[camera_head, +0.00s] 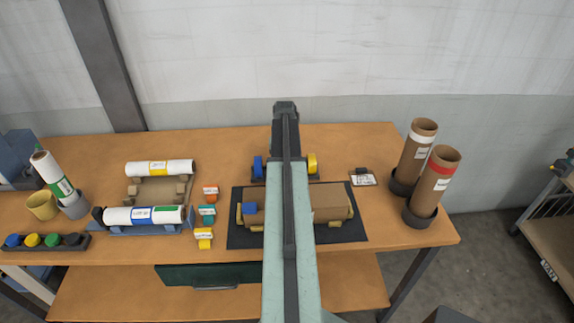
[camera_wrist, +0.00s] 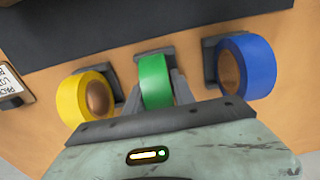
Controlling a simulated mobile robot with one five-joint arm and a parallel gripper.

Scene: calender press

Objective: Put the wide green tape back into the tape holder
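The wide green tape (camera_wrist: 155,82) stands on edge between the two fingers of my gripper (camera_wrist: 157,92) in the wrist view. The fingers lie close against both its sides, so the gripper looks shut on it. The tape is at the middle grey plate of the tape holder (camera_wrist: 155,54), between a yellow tape (camera_wrist: 73,100) and a blue tape (camera_wrist: 254,66). How far it sits in the slot is hard to tell. In the head view my arm hides the green tape and gripper; the blue tape (camera_head: 258,167) and yellow tape (camera_head: 311,162) show on either side.
A dark mat (camera_head: 345,234) with a cardboard roll (camera_head: 330,205) lies in front of the holder. A white card (camera_head: 364,179) and two upright tubes (camera_head: 418,144) (camera_head: 436,178) stand right. White rolls (camera_head: 160,168) (camera_head: 142,215) and small labelled items (camera_head: 207,214) are left.

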